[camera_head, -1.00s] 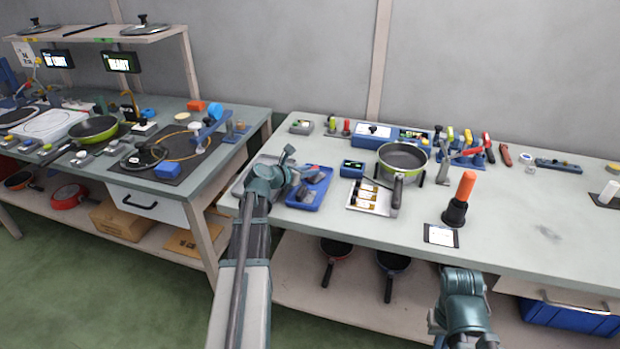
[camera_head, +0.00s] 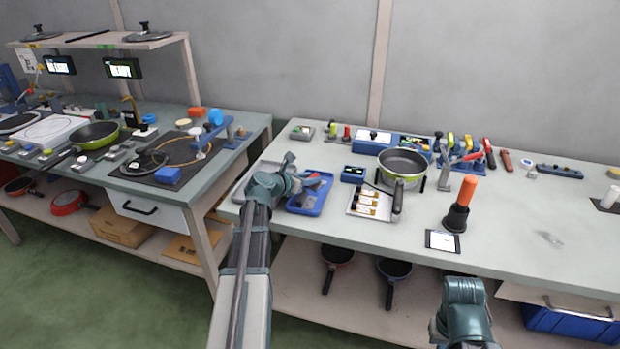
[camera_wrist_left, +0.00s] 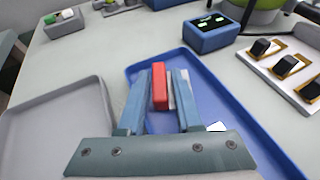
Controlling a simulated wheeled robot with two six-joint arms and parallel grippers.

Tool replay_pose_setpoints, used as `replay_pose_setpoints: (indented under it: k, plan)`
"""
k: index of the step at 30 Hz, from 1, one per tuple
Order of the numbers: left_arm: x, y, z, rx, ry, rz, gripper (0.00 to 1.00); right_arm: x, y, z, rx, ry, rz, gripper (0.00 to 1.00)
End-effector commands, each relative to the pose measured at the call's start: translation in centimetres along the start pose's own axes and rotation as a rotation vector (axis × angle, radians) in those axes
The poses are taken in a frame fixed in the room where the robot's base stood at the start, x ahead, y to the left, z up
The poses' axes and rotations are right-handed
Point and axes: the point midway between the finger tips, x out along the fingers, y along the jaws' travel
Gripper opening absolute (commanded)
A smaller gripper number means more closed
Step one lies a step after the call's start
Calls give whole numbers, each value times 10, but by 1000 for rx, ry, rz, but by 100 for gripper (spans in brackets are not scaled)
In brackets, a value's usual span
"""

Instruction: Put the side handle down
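My left gripper (camera_head: 312,186) is over the blue tray (camera_head: 325,196) at the left end of the right-hand table. In the left wrist view its two fingers (camera_wrist_left: 161,98) stand close on both sides of a red block-like piece, which I take for the side handle (camera_wrist_left: 160,86). The handle lies between the fingertips above the floor of the blue tray (camera_wrist_left: 215,112); I cannot tell whether it touches the tray. Only a small part of it shows in the head view. My right arm shows at the bottom of the head view, but its gripper is out of sight.
A grey tray (camera_wrist_left: 55,130) lies left of the blue one. A small blue device with a display (camera_wrist_left: 212,33) stands behind it. A pan (camera_head: 402,163) and a plate with several dark-and-gold pieces (camera_head: 352,210) are to the right. An orange-handled tool (camera_head: 460,203) stands farther right.

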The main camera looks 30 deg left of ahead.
Motion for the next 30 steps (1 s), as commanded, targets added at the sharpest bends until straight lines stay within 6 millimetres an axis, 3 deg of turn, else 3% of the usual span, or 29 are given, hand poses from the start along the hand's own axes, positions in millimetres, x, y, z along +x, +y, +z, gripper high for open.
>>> replay_pose_setpoints:
  k: [3,12,18,24,30]
  plan:
    - [-8,-3,6,4,7,-4,34,-10,1,0,0,0,0,0]
    - [-74,-3,7,0,3,1,34,-35,3,2,0,0,0,0]
    - [-106,-2,6,1,2,0,34,-46,4,3,0,0,0,0]
    - [-120,-1,5,0,1,-1,34,-51,5,3,0,0,0,0]
    - [-123,-1,5,1,1,-2,34,-51,5,3,0,0,0,0]
